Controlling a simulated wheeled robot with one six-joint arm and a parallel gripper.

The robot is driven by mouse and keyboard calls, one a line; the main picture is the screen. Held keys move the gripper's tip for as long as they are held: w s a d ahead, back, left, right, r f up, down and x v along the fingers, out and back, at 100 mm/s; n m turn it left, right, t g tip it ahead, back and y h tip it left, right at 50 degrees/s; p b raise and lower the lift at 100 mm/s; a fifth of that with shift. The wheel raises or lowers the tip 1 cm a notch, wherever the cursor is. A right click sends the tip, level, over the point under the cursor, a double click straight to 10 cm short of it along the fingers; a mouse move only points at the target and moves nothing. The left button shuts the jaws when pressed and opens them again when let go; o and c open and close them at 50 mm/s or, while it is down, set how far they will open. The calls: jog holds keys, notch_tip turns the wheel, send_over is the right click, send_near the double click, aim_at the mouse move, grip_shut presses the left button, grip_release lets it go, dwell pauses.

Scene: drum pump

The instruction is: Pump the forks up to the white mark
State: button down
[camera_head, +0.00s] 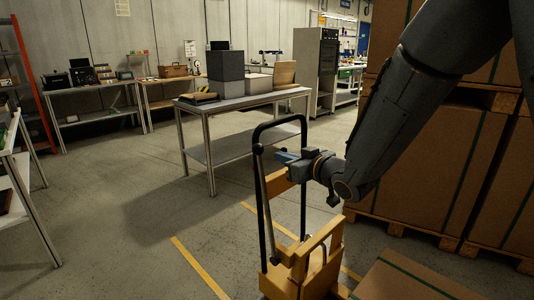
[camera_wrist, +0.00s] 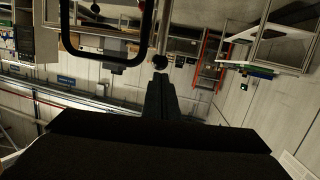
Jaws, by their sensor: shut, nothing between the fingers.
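The yellow lift truck (camera_head: 318,262) stands on the floor at the lower middle of the head view, with a black hoop handle (camera_head: 279,120) rising from it. Its grey pump lever (camera_head: 266,210) stands nearly upright, leaning slightly left, inside the hoop, with a black knob on top. My gripper (camera_head: 281,156) is shut and empty, pointing left toward the lever's upper end. In the wrist view my gripper (camera_wrist: 160,85) has its tips close to the knob (camera_wrist: 160,61); I cannot tell whether they touch. The forks and the white mark are not visible.
A cardboard box (camera_head: 405,280) lies in front of the truck at the lower right. Tall stacked boxes on pallets (camera_head: 428,150) stand close behind my arm. A metal table (camera_head: 245,101) stands behind the truck.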

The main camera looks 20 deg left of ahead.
aim_at(261, 151)
jog(key=x, duration=0.8)
jog(key=shift+w+a, duration=0.25)
jog(key=shift+w, duration=0.1)
